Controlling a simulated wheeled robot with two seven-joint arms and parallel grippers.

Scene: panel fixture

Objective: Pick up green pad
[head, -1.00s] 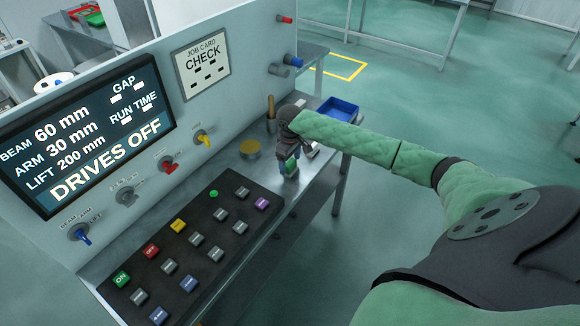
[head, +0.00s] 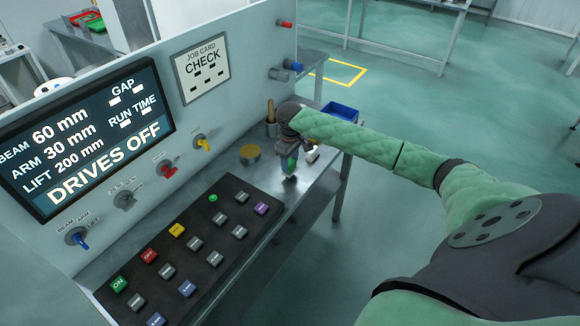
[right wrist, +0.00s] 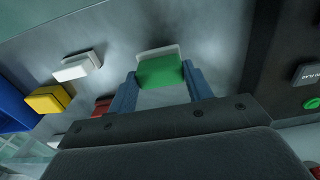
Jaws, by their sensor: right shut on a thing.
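The green pad (right wrist: 160,72) has a white edge along its top in the right wrist view. It sits between the two blue-grey fingers of my right gripper (right wrist: 160,88), which is shut on it. In the head view my right gripper (head: 289,168) points down at the bench, to the right of the button panel. Only a sliver of the green pad (head: 292,163) shows there beside the fingers. I cannot tell whether the pad touches the bench top. My left gripper is not in view.
A white block (right wrist: 80,66), a yellow block (right wrist: 48,98) and a blue bin (right wrist: 12,108) lie to the left in the wrist view. In the head view, a dark button panel (head: 205,258), a yellow round piece (head: 250,153) and a cup with wooden handles (head: 271,127) are near the gripper.

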